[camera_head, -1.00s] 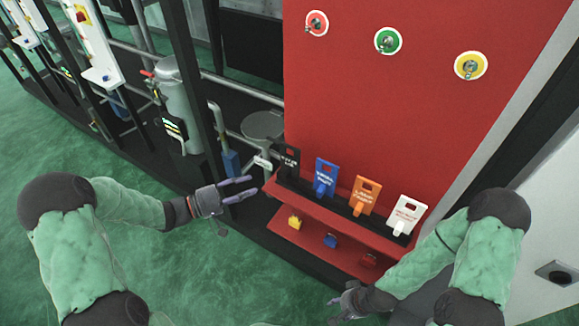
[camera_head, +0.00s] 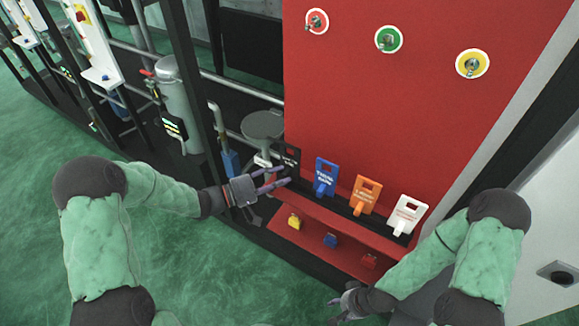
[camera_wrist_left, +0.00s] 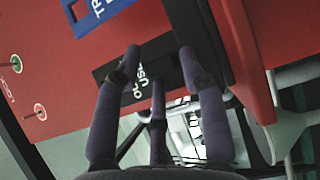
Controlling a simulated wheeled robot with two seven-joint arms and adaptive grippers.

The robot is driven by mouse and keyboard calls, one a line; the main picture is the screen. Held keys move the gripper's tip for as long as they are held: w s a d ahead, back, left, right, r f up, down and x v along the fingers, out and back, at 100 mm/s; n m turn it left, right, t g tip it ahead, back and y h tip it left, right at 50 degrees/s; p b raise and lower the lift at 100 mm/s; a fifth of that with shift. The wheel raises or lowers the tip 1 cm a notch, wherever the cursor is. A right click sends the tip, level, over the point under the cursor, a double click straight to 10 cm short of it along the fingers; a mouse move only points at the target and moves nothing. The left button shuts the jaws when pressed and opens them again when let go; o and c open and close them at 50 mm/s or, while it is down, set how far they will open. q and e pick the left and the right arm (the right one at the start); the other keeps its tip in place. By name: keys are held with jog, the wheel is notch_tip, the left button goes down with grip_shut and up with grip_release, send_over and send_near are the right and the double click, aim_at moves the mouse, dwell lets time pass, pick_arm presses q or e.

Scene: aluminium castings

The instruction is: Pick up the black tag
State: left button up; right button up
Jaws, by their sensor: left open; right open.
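The black tag (camera_head: 289,156) stands at the left end of a row of tags on the red board's upper ledge, partly hidden behind my left gripper's fingers. In the left wrist view the black tag (camera_wrist_left: 140,75), with white lettering, lies between and beyond the open fingers. My left gripper (camera_head: 274,180) is open, its fingertips just in front of the tag; I cannot tell whether they touch it. It also shows in the left wrist view (camera_wrist_left: 158,75). My right gripper (camera_head: 345,302) is open and empty, low near the board's lower right.
A blue tag (camera_head: 325,177), an orange tag (camera_head: 365,194) and a white tag (camera_head: 407,214) stand to the right on the same ledge. A lower red shelf (camera_head: 350,252) holds small yellow, blue and red padlocks. A dark post and pipes stand left of the board.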

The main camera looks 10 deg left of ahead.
pick_arm(q)
grip_shut()
